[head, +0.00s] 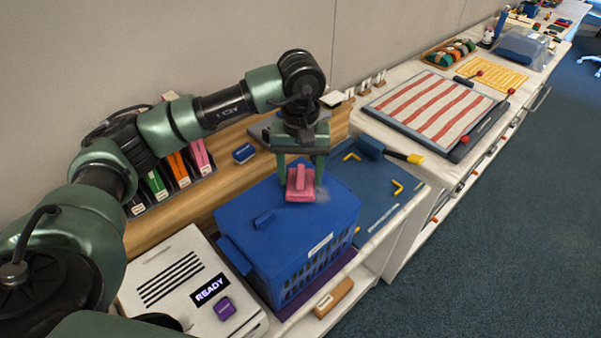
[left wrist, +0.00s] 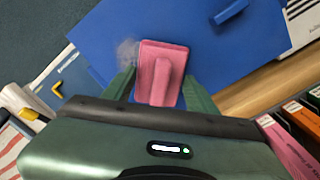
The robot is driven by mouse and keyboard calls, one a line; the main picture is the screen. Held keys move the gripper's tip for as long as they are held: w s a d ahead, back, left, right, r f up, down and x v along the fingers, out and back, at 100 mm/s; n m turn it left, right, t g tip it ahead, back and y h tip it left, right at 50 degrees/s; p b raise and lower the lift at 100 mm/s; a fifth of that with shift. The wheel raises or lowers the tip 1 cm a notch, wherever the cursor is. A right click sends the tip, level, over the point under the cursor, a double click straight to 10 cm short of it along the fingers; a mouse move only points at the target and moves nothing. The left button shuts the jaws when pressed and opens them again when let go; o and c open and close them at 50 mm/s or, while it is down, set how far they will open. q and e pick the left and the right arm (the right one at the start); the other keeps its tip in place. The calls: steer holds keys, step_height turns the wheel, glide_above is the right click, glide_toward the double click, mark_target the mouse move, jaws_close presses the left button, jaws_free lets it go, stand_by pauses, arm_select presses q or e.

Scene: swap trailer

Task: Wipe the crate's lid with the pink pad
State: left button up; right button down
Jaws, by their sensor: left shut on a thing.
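The blue crate (head: 285,272) stands on the counter with its blue lid (head: 254,213) on top. The lid has a small raised handle and also fills the upper part of the left wrist view (left wrist: 200,40). My left gripper (head: 301,184) is shut on the pink pad (head: 298,192) above the lid's far right corner. The pad also shows between the green fingers in the left wrist view (left wrist: 160,72). A pale smudge (head: 322,195) lies on the lid beside the pad. I cannot tell whether the pad touches the lid. My right gripper is not in view.
A white device reading READY (head: 190,285) with a purple block (head: 224,308) stands left of the crate. A wooden-backed brush (head: 333,298) lies in front. A blue mat (head: 378,215) with a yellow-tipped tool (head: 390,150) lies behind right. Colored binders (head: 178,168) stand at the back left.

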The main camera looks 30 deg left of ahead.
arm_select(q)
steer(key=shift+f, duration=0.35)
